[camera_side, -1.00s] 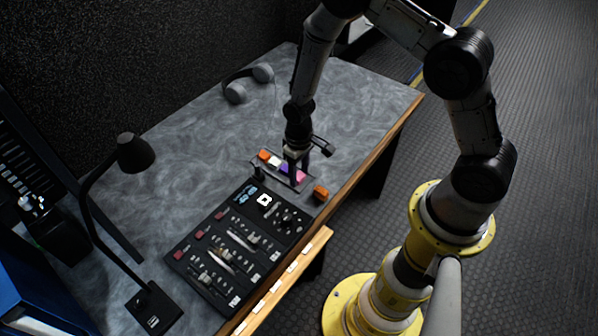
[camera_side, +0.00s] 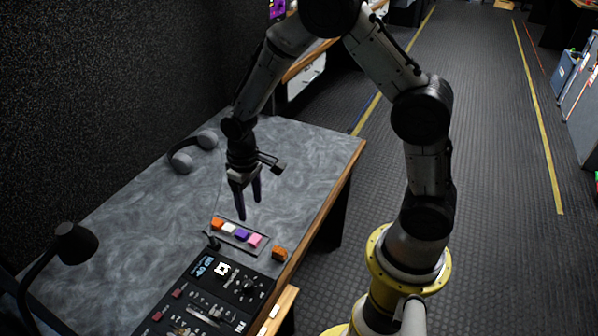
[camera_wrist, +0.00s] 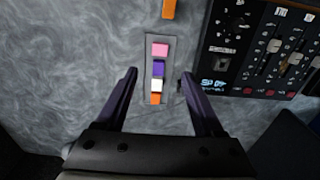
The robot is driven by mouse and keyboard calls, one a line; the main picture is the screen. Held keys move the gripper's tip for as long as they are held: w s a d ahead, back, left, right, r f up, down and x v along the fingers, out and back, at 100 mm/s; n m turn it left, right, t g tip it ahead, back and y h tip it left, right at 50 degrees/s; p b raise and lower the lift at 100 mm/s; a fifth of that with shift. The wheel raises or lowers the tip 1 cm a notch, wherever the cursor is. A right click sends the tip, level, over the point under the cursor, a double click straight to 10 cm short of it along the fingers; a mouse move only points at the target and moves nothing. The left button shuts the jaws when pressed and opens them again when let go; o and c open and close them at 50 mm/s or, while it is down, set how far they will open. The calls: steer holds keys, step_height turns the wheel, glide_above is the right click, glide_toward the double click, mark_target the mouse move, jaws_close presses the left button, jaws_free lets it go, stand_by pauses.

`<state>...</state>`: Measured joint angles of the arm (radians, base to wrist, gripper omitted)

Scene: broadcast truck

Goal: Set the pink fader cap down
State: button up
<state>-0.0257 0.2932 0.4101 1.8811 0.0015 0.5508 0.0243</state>
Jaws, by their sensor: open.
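The pink fader cap (camera_side: 255,240) sits at one end of a row of caps in a shallow tray (camera_side: 266,252) on the desk. In the wrist view the pink fader cap (camera_wrist: 160,49) is at the top of the row, beside a purple cap (camera_wrist: 158,68).
A white cap (camera_side: 229,229) and an orange cap (camera_side: 217,224) share the tray. An orange block (camera_side: 279,253) lies near the desk's wooden edge. A mixing console (camera_side: 205,290) is in front. Headphones (camera_side: 190,153) lie at the back; a lamp (camera_side: 75,243) stands left. Mid-desk is clear.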

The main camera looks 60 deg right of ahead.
steer(key=s+r+t, duration=0.2)
steer(key=s+r, duration=0.1)
steer(key=r, duration=0.7)
steer(key=s+r+t, duration=0.1)
steer(key=s+r, duration=0.5)
steer(key=s, duration=0.3)
steer(key=s+d+r+t, duration=0.1)
steer(key=s+r+t, duration=0.1)
steer(key=s+r, duration=0.4)
steer(key=s, duration=0.3)
steer(key=shift+r+t, duration=0.2)
steer(key=shift+t, duration=0.1)
